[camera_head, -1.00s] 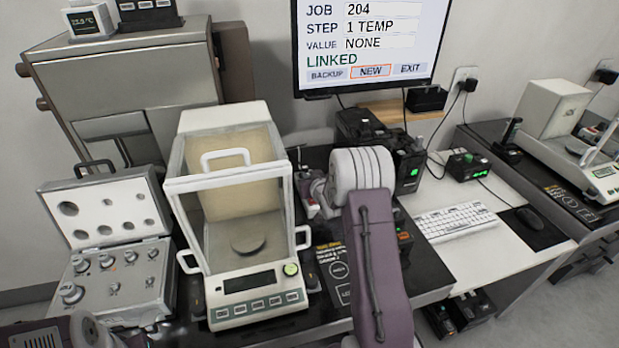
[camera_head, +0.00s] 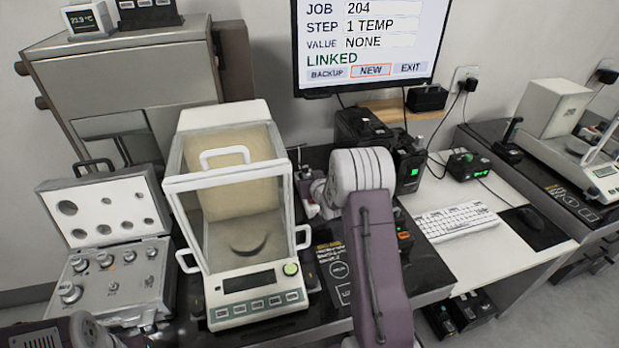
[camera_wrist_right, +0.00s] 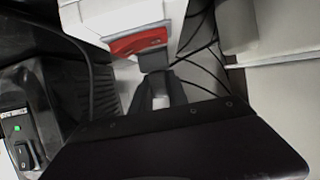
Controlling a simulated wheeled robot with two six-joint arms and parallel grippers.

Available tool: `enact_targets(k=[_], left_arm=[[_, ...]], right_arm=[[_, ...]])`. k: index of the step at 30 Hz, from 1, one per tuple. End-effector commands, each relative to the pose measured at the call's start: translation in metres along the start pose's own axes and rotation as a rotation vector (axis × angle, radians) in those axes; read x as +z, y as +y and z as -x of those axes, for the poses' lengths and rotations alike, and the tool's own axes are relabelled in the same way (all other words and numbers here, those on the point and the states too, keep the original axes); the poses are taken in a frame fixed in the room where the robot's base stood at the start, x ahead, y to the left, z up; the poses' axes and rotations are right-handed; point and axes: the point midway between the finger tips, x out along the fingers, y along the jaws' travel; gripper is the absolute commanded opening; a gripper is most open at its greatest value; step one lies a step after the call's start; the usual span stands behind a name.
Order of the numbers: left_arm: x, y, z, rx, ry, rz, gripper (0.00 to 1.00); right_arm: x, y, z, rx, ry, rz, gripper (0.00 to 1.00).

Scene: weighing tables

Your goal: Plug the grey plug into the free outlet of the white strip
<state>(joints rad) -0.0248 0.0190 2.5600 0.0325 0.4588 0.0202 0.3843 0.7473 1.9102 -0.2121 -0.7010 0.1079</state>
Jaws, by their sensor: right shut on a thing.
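The white strip (camera_wrist_right: 120,18) with a red part (camera_wrist_right: 139,40) runs in from the top of the right wrist view. In the head view a small piece of the strip (camera_head: 305,203) shows left of my right wrist. My right gripper (camera_wrist_right: 158,88) is shut on a small dark grey piece, which looks like the grey plug (camera_wrist_right: 153,62), right at the near end of the red part. I cannot tell whether its pins are in an outlet. In the head view my right gripper (camera_head: 317,190) is mostly hidden by its wrist. My left arm shows at lower left, its fingers out of frame.
The glass-fronted balance (camera_head: 238,190) stands left of my right gripper. Black boxes (camera_head: 362,128) stand behind my right wrist, and a box with a green light (camera_wrist_right: 18,130) is close by. Dark cables (camera_wrist_right: 200,62) run beside the strip. A keyboard (camera_head: 456,219) lies to the right.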

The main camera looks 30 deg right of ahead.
Motion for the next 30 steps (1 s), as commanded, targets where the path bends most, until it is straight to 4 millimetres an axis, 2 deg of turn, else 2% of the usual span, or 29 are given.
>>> enact_targets(k=[15,24,25,27,30], left_arm=[[0.001,0.000,-0.013,0.000,0.000,0.000,0.36],[0.001,0.000,-0.013,0.000,0.000,0.000,0.36],[0.001,0.000,-0.013,0.000,0.000,0.000,0.36],[0.001,0.000,-0.013,0.000,0.000,0.000,0.36],[0.001,0.000,-0.013,0.000,0.000,0.000,0.36]], right_arm=[[0.013,0.000,-0.006,0.000,0.000,0.000,0.00],[0.014,0.000,-0.006,0.000,-0.001,0.000,0.00],[0.014,0.000,-0.006,0.000,-0.001,0.000,0.28],[0.014,0.000,-0.006,0.000,-0.001,0.000,0.45],[0.014,0.000,-0.006,0.000,-0.001,0.000,0.45]])
